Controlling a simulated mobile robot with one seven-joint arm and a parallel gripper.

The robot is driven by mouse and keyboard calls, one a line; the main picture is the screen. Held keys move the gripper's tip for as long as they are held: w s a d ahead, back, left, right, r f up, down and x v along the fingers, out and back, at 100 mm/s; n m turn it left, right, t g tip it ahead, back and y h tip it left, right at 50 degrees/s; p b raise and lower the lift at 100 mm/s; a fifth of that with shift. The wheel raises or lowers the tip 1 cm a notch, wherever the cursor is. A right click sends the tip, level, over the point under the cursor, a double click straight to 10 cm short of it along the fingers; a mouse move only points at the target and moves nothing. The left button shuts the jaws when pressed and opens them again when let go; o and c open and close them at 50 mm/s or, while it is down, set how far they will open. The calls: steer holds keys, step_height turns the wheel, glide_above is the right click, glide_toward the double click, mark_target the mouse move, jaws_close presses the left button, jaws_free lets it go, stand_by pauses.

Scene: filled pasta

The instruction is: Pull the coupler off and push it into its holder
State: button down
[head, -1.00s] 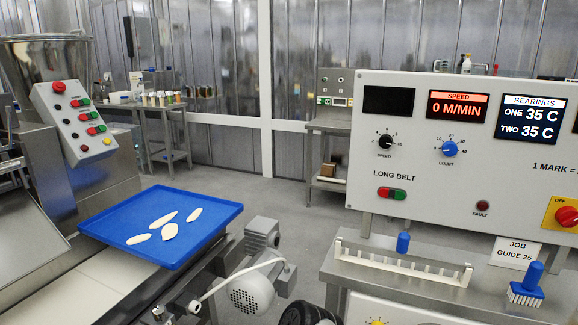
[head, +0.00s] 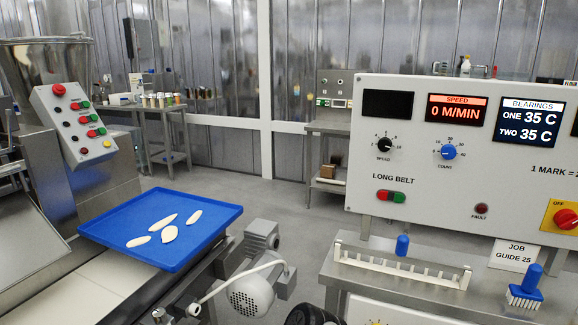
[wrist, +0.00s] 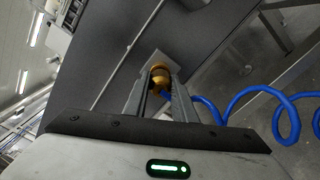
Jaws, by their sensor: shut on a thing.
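My gripper (wrist: 160,78) shows in the wrist view only, its two fingers reaching up the middle. It is shut on a brass-yellow coupler (wrist: 159,72) between the fingertips. The coupler sits in front of a pale square plate (wrist: 150,62) on a dark grey surface; whether it is joined to the plate or apart from it, I cannot tell. A blue coiled hose (wrist: 243,107) runs out to the right from behind the fingers. The hose's join to the coupler is hidden. No holder for the coupler can be made out. The head view shows neither gripper nor coupler.
In the head view, a control panel (head: 410,165) stands at the right above a metal bench. A white slotted rack (head: 395,268) and a blue brush (head: 524,290) are on the bench. A blue tray (head: 215,212) with several dough pieces lies at the left near a motor (head: 250,296).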

steer(key=shift+d, duration=0.15)
steer(key=shift+p+v, duration=1.1)
steer(key=shift+v, duration=1.15)
